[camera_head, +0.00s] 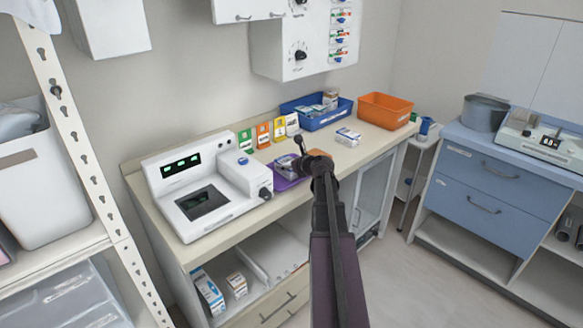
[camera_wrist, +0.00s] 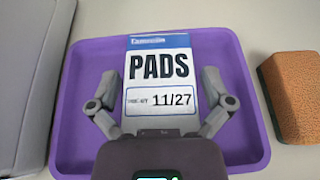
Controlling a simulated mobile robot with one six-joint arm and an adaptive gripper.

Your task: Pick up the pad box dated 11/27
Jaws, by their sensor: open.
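The pad box (camera_wrist: 160,68) lies in a purple tray (camera_wrist: 85,65), its label reading "PADS" and "11/27" in the wrist view. My gripper (camera_wrist: 160,80) is open above the tray, with one finger on each side of the box. I cannot tell whether the fingers touch it. The near end of the box is hidden behind my gripper's body. In the head view my arm reaches over the counter to the purple tray (camera_head: 282,183), and my gripper (camera_head: 299,152) partly covers the tray and the box.
A white machine (camera_head: 200,190) stands left of the tray. An orange-brown block (camera_wrist: 293,97) lies to its right. Several coloured cards (camera_head: 263,135), a blue bin (camera_head: 320,120), a white box (camera_head: 348,137) and an orange bin (camera_head: 385,110) stand farther back on the counter.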

